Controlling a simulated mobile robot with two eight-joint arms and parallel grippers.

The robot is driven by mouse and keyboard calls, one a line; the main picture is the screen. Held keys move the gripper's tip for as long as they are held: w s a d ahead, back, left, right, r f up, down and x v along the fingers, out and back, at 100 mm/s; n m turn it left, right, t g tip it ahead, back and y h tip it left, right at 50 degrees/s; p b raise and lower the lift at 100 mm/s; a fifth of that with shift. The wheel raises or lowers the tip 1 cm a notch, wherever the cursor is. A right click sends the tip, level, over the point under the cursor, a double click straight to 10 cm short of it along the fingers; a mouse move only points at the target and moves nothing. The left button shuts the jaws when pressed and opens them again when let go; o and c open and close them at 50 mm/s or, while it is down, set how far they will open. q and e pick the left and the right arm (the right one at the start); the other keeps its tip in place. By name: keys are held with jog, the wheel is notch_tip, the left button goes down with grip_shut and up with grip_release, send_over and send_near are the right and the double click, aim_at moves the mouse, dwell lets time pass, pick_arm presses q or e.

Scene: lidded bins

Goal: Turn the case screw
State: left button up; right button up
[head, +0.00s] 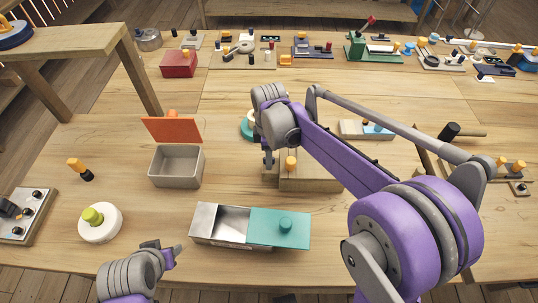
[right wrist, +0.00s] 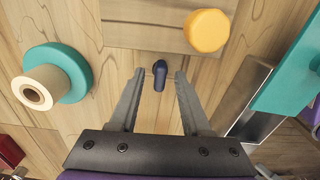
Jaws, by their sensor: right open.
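A wooden case (head: 312,184) with an orange knob (head: 290,163) on it stands in the middle of the near table, partly behind my right arm. In the right wrist view, the case's wooden edge (right wrist: 150,37) and the orange knob (right wrist: 207,31) are at the top. A small dark blue screw-like handle (right wrist: 160,76) sticks out at the case's edge. My right gripper (head: 268,162) points down beside the case. In the right wrist view my right gripper (right wrist: 157,80) is open, with the dark handle between its fingertips, apparently untouched. My left gripper (head: 172,257) is low at the left, away from the case.
A metal bin with a teal sliding lid (head: 265,230) stands in front of the case. A grey bin (head: 176,168) with a raised orange lid is to the left. A teal disc with a cream peg (right wrist: 35,92) is near the right gripper. A white disc (head: 100,225) lies front left.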

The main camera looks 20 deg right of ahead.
pick_arm(q)
jog(key=shift+w+r+p, duration=0.15)
jog(key=shift+r+p, duration=0.2)
jog(key=shift+r, duration=0.1)
pick_arm(e)
notch_tip(320, 180, up, 11)
jog(key=shift+f, duration=0.15)
dwell(0.3)
